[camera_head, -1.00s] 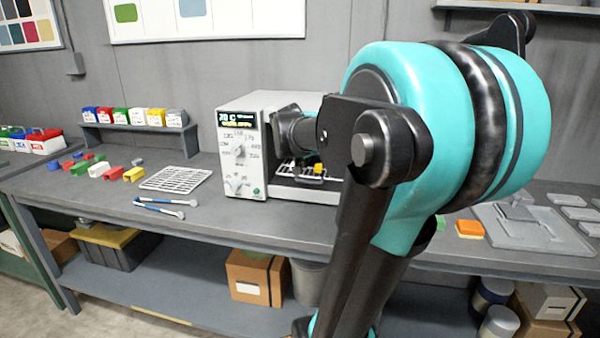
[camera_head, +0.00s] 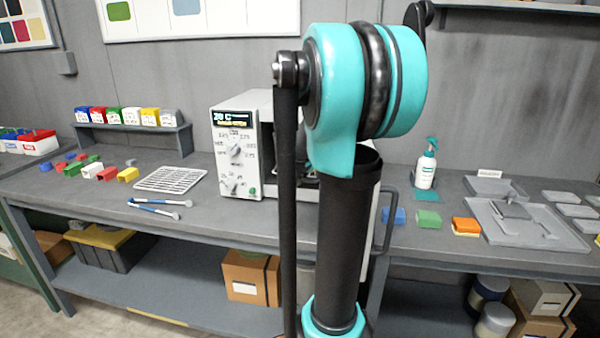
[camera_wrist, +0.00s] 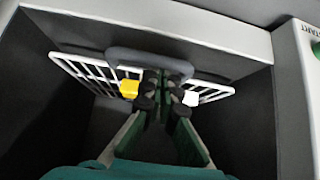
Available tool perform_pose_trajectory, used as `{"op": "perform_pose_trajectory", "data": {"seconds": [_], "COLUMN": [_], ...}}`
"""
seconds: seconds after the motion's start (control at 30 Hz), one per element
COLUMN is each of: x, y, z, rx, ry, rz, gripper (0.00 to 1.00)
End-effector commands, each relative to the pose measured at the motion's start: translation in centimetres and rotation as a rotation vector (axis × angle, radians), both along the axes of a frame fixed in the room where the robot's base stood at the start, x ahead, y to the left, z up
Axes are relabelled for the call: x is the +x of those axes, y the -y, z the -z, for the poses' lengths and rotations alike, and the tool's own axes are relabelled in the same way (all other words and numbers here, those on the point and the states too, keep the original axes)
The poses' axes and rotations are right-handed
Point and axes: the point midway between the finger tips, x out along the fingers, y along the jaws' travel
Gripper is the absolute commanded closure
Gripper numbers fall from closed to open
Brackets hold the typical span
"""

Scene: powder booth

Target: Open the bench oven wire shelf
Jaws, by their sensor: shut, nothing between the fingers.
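The bench oven (camera_head: 232,148) stands on the bench in the head view, its front largely hidden behind my arm. The wrist view looks into its open cavity. There the white wire shelf (camera_wrist: 210,92) carries a yellow block (camera_wrist: 129,88) and a small white block (camera_wrist: 191,98). A grey bar handle (camera_wrist: 140,58) crosses the shelf's middle. My gripper (camera_wrist: 160,82) is shut, with its fingertips at the handle and overlapping it in the picture. I cannot tell whether they touch it. The gripper is hidden in the head view.
A pale panel with a dark handle (camera_head: 390,222), apparently the open oven door, stands right of my arm. A wire rack (camera_head: 170,180) and blue-handled tongs (camera_head: 160,207) lie left of the oven.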

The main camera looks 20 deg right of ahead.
Motion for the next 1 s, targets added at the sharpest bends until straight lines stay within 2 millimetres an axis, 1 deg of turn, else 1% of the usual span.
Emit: {"op": "perform_pose_trajectory", "data": {"seconds": [0.37,0.47,0.57,0.67,0.77,1.0], "x": [0.1,-0.2,-0.8,-1.9,-3.6,-8.4], "y": [0.0,-0.1,-0.6,-1.4,-2.5,-5.8], "z": [0.1,0.1,0.1,0.1,0.1,0.1], "rx": [-0.001,-0.001,-0.001,-0.002,0.000,-0.001], "ry": [0.000,0.000,0.000,-0.001,0.000,-0.001], "rz": [-0.001,-0.001,-0.002,-0.004,-0.004,-0.006], "gripper": [1.00,1.00,1.00,1.00,1.00,1.00]}}
